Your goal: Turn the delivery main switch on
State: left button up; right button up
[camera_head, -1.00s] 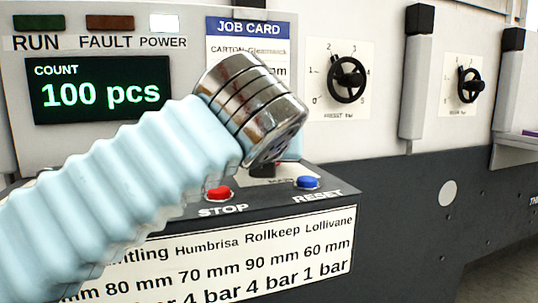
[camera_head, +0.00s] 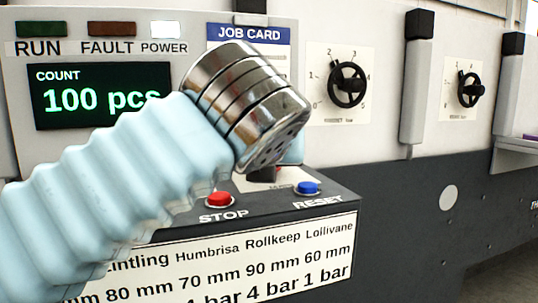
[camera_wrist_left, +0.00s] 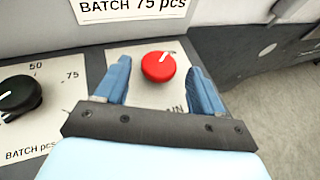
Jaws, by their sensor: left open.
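The main switch is a round red knob (camera_wrist_left: 158,66) with a pale pointer line, on a light plate in the left wrist view. The label below it is partly hidden and shows only "IN". My left gripper (camera_wrist_left: 159,70) has two blue fingers, open, one on each side of the knob in that view. I cannot tell whether they touch it. In the head view my left arm's metal wrist covers the knob and most of the gripper. My right gripper is in neither view.
A black batch knob (camera_wrist_left: 18,95) sits left of the switch. In the head view a red STOP button (camera_head: 219,199) and a blue RESET button (camera_head: 307,188) are close by. The count display (camera_head: 100,92) reads 100 pcs. Black handwheels (camera_head: 347,84) are on the machine's right.

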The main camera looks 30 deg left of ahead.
pick_arm(q)
jog(key=p+v, duration=0.1)
jog(key=v, duration=1)
jog(key=shift+s+d, duration=0.1)
jog(key=shift+s, duration=0.05)
